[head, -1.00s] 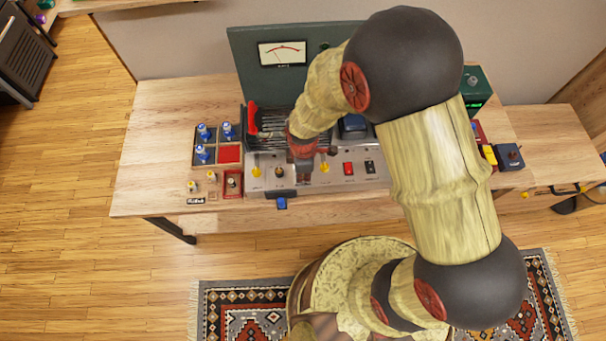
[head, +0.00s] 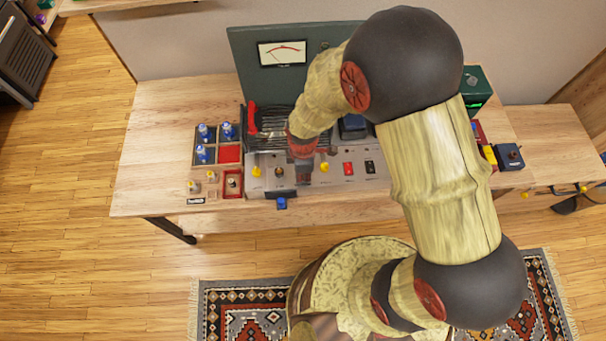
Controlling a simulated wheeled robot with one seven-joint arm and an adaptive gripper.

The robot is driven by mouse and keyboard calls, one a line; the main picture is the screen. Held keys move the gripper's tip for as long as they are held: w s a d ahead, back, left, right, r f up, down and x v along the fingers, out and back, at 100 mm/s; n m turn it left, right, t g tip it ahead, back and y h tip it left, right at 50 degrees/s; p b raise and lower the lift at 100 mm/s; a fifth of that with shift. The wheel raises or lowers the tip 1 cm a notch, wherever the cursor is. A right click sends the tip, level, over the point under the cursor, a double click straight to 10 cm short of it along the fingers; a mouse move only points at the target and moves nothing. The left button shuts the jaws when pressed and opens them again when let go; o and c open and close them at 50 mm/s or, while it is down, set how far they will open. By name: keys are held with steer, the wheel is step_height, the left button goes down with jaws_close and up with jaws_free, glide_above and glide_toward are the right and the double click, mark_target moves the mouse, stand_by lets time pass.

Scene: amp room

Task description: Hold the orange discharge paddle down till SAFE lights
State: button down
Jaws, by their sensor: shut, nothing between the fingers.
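My gripper (head: 302,172) is shut and empty. It points down over the grey front panel (head: 262,183) of the amplifier, between the yellow knobs. I cannot make out an orange paddle; my gripper and wrist cover part of the panel. Whether my gripper touches anything there cannot be told. I cannot pick out a SAFE lamp or see one lit. A meter (head: 282,53) with a red arc is on the upright green panel (head: 245,63) behind.
A tray (head: 218,150) with several blue-capped items stands left of the amplifier. A red handle (head: 252,117) rises beside the dark grille. Red and black switches (head: 348,168) are to the right. The left part of the wooden bench (head: 150,140) is clear.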

steer(key=shift+r, duration=0.15)
steer(key=shift+r+p, duration=0.6)
steer(key=shift+r, duration=0.05)
steer(key=shift+w+a+r+p, duration=0.1)
steer(key=shift+r+p, duration=0.35)
steer(key=shift+r, duration=0.1)
step_height(320, 180, up, 13)
steer(key=p, duration=0.3)
steer(key=shift+f, duration=0.1)
